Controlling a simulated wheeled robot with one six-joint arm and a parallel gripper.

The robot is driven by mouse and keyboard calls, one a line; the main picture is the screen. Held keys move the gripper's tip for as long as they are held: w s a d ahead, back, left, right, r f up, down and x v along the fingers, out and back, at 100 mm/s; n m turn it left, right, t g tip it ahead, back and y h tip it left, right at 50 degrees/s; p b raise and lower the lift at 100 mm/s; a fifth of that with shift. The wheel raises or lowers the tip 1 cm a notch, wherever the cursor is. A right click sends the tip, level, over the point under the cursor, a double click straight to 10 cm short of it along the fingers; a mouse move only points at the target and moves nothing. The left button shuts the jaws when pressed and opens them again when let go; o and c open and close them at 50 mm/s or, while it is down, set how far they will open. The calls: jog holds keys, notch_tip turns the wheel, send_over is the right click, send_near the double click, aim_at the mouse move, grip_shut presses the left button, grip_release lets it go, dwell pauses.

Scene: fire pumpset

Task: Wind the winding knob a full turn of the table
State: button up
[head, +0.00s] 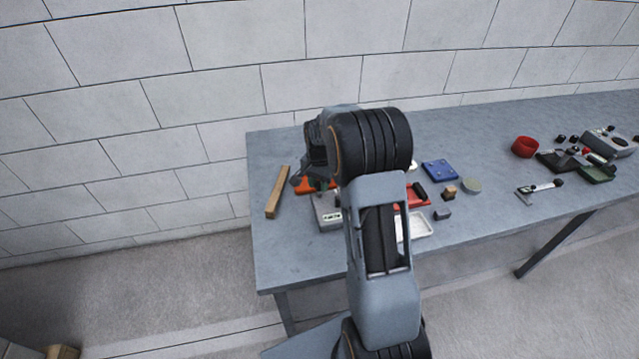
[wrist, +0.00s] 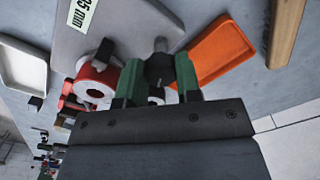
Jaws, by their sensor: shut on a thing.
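In the wrist view, the green fingertips of my gripper (wrist: 158,80) are closed around a dark round knob (wrist: 158,66), which I take to be the winding knob. A short metal piece shows just beyond it. The fingers and the dark gripper body hide part of the knob. In the head view, the device (head: 327,222) shows partly to the left of my arm, which hides the knob and my gripper.
In the wrist view, a red-and-white round part (wrist: 92,80) is close left of my fingers, and an orange tray (wrist: 215,52) close right. A wooden bar (head: 278,192), a white tray (head: 420,226) and a blue block (head: 440,169) lie on the bench (head: 470,130). A wall stands behind.

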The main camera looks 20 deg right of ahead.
jog(key=m, duration=0.6)
jog(key=shift+w, duration=0.15)
jog(key=m, duration=0.5)
jog(key=shift+w+m+b, duration=0.1)
jog(key=shift+m+b, duration=0.2)
jog(key=shift+m, duration=0.1)
jog(key=m, duration=0.5)
jog(key=shift+d+m, duration=0.1)
jog(key=shift+m, duration=0.2)
jog(key=m, duration=0.5)
jog(key=shift+w+d, duration=0.1)
jog(key=shift+m, duration=0.3)
jog(key=o, duration=0.9)
jog(key=shift+r, duration=0.1)
